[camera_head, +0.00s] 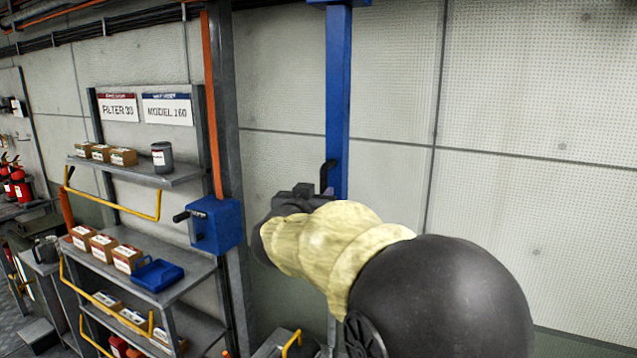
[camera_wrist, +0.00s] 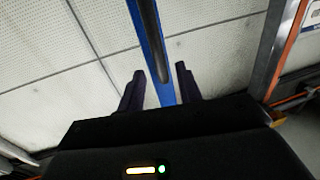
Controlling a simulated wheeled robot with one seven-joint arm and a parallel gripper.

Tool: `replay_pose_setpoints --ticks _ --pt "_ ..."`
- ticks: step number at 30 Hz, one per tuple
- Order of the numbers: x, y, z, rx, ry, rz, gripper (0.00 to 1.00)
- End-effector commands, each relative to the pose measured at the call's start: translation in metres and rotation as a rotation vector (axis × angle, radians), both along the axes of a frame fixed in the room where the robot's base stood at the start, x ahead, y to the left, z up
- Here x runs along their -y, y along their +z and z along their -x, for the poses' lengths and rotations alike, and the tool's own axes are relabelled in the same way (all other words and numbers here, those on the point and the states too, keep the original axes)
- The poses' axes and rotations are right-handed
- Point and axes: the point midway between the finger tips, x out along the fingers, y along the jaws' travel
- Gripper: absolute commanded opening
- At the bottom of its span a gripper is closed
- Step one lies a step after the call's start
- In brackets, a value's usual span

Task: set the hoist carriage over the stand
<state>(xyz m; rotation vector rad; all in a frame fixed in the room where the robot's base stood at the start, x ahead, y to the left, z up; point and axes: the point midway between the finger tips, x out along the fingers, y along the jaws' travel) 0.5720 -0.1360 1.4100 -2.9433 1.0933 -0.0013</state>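A blue vertical post (camera_head: 338,90), which may be part of the hoist carriage, hangs in front of the wall in the head view. A black upright handle (camera_head: 327,176) is on its lower part. My gripper (camera_head: 318,190) is beside this handle, and my arm hides what is below. In the wrist view the two dark fingers of my gripper (camera_wrist: 160,70) are apart. I cannot make out the stand.
A blue winch box (camera_head: 214,224) with a black crank is on a grey column left of my gripper. Further left a shelf rack (camera_head: 140,173) holds small boxes, a grey canister (camera_head: 162,157) and a blue tray (camera_head: 158,274). The wall right of the post is bare.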

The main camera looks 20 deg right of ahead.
Motion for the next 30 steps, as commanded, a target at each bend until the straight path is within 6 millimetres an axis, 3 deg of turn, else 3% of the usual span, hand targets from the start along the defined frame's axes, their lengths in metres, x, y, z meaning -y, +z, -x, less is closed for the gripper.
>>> replay_pose_setpoints --ticks 9,21,27,30 --pt "0.034 0.001 -0.039 -0.001 -0.002 0.0 0.35" --pt "0.04 0.0 -0.046 0.0 0.0 0.0 0.35" --pt "0.04 0.0 -0.046 0.0 0.0 0.0 0.0" --pt "0.04 0.0 -0.046 0.0 0.0 0.0 0.0"
